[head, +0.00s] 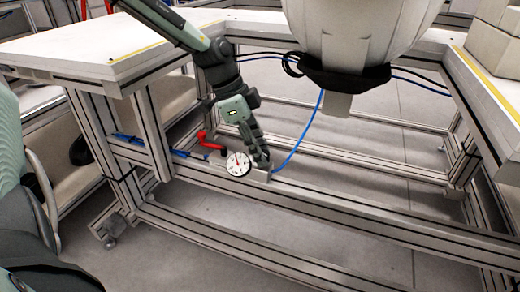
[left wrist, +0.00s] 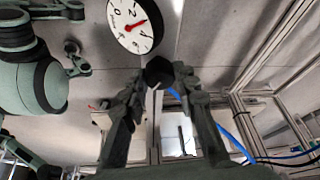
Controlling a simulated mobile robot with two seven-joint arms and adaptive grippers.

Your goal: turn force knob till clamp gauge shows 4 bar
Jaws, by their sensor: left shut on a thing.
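The clamp gauge (head: 238,164) is a round white dial with a red needle, on the lower rail of the frame. In the left wrist view the gauge (left wrist: 135,24) shows large, tilted numbers and a red needle; I cannot tell the exact reading. My left gripper (head: 262,162) reaches down from the upper left, just right of the gauge. In the left wrist view its fingers (left wrist: 158,84) close on a small dark knob (left wrist: 158,71), which looks like the force knob. In the head view the fingers hide the knob.
A red lever (head: 208,142) stands just left of the gauge. A blue hose (head: 306,132) rises from the rail right of the gripper. Aluminium posts and rails surround the spot, with a white tabletop (head: 95,48) above left. The floor in front of the rail is clear.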

